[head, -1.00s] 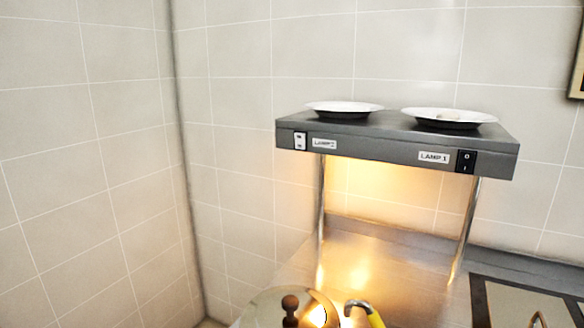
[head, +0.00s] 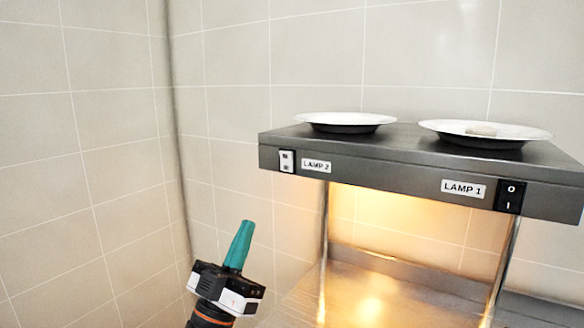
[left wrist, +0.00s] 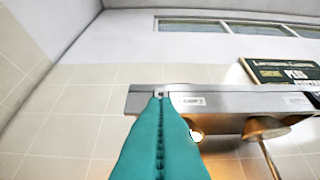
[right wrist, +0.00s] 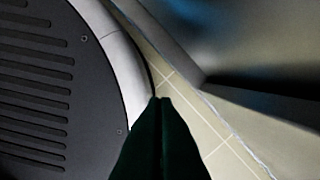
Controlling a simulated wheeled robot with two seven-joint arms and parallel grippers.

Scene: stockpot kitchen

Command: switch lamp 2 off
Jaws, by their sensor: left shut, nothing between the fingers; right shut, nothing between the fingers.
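The lamp 2 switch (head: 287,161) is a small white rocker on the left front face of the grey shelf unit (head: 400,178), beside the label "LAMP 2" (head: 316,166). My left gripper (head: 246,226), with teal fingers, is shut and empty, below and left of the switch, apart from it in the head view. In the left wrist view the closed fingertips (left wrist: 160,100) line up just under the switch (left wrist: 159,93). Warm light shows under the shelf. My right gripper (right wrist: 163,102) is shut and empty, low down, away from the shelf.
The lamp 1 switch (head: 509,196), black, sits at the right of the same front face. Two plates (head: 346,122) (head: 485,133) rest on top of the shelf. Metal posts (head: 324,250) hold it above a steel counter. Tiled walls stand behind and left.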

